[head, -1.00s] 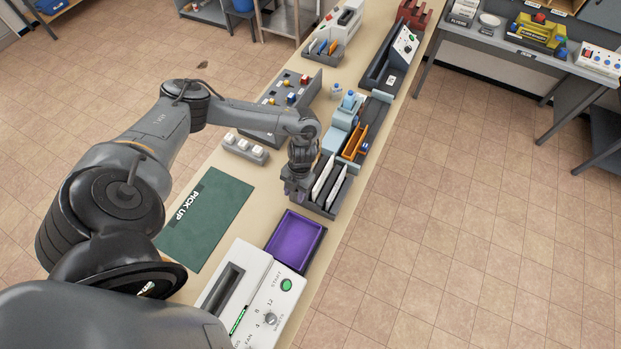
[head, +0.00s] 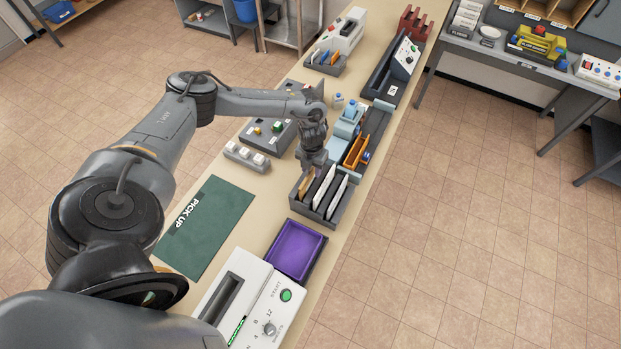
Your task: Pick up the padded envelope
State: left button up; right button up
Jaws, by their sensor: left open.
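A grey slotted rack (head: 322,217) on the bench holds several upright items. A tan envelope (head: 306,183) stands at its left side, and white envelopes (head: 336,197) stand to the right of it. The tan one looks like the padded envelope, but it is too small to be sure. My left gripper (head: 315,167) points down over the far end of the rack, close to the envelope tops. It is open with nothing seen in it; its fingertips are small and dark, and I cannot tell whether they touch anything. My right gripper is out of view.
A green "PICK UP" mat (head: 207,226) lies left of the rack. A purple tray (head: 296,250) and a white machine (head: 250,301) stand in front. A light-blue device (head: 348,122) and an orange holder (head: 356,152) stand behind the rack. A button panel (head: 262,128) is to the left.

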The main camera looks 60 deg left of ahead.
aim_at(310, 179)
pick_arm(q)
jog(key=shift+s+a+f+p, duration=0.1)
jog(key=shift+f+p, duration=0.25)
jog(key=shift+f, duration=0.95)
jog(key=shift+s+a+f+p, duration=0.1)
jog(key=shift+f+p, duration=0.2)
jog(key=shift+f, duration=0.95)
grip_shut()
